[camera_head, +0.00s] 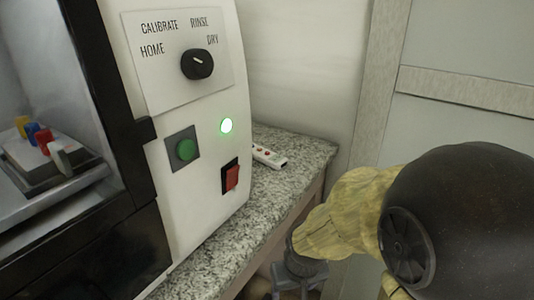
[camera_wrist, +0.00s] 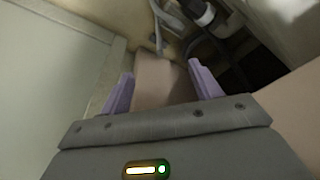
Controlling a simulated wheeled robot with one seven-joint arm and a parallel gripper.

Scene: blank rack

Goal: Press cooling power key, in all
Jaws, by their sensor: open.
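The white machine panel (camera_head: 200,110) on the granite counter carries a green round button (camera_head: 185,149) on a grey plate, a red rocker switch (camera_head: 231,177) in a black frame, and a lit green lamp (camera_head: 226,125). I see no label naming a cooling power key. A black knob (camera_head: 197,64) sits above, among the words HOME, CALIBRATE, RINSE and DRY. My gripper is low at the right of the counter, mostly cut off in the head view. In the wrist view my gripper (camera_wrist: 160,72) is open, its two purple fingers apart and touching none of these controls.
A white power strip with red switches (camera_head: 268,156) lies on the granite counter (camera_head: 292,150) behind the panel. A dark-framed glass compartment at left holds a tray with coloured blocks (camera_head: 38,137). A wall and door stand at right. Cables and a dark gap show in the wrist view.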

